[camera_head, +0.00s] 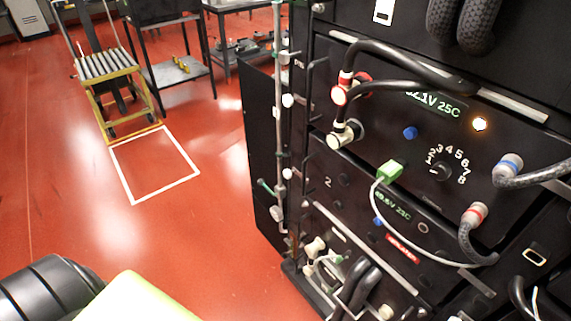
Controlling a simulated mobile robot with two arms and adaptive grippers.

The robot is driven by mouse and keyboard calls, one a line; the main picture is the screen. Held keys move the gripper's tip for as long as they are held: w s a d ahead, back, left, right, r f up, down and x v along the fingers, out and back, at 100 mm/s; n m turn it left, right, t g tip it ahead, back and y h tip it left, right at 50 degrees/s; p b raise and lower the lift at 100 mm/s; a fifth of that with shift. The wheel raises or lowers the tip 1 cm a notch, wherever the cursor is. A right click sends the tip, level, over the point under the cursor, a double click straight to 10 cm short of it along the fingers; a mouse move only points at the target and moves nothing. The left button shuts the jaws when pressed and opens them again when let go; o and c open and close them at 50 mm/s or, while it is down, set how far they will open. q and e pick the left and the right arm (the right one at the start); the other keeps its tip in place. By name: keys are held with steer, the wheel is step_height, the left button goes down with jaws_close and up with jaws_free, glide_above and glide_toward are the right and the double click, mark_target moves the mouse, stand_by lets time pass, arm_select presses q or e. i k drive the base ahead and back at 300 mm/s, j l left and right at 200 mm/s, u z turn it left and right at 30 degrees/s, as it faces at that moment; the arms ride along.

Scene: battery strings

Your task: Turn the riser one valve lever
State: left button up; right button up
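A thin vertical riser pipe (279,125) runs down the left edge of the black battery rack. A small greenish lever (265,187) sticks out to the left from its lower part, near a pale round fitting (278,213). More pale round fittings sit higher on the pipe. I cannot read a label that tells which valve is riser one. Neither of my grippers is in view, and nothing is seen touching the pipe or the lever.
The battery rack (325,105) fills the right side, with thick black cables and a green plug (389,171) standing out from its front. A white floor outline (128,190), a yellow-framed roller cart (107,80) and a black shelf stand (178,72) lie left. Red floor between is clear.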

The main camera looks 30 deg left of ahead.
mark_target(261, 182)
steer(key=i+j+u, duration=0.25)
steer(key=j+u, duration=0.2)
steer(key=j, duration=0.2)
steer(key=i+j+u, duration=0.45)
steer(key=j, duration=0.15)
steer(key=i+j+u, duration=0.65)
steer(key=i, duration=0.25)
steer(key=i+j+u, duration=0.4)
steer(key=i, duration=0.5)
steer(key=i+z, duration=0.25)
steer(key=z, duration=0.2)
steer(key=i+z, duration=0.4)
steer(key=i+j+z, duration=0.15)
steer(key=z, duration=0.3)
steer(key=i+j+z, duration=0.2)
steer(key=z, duration=0.2)
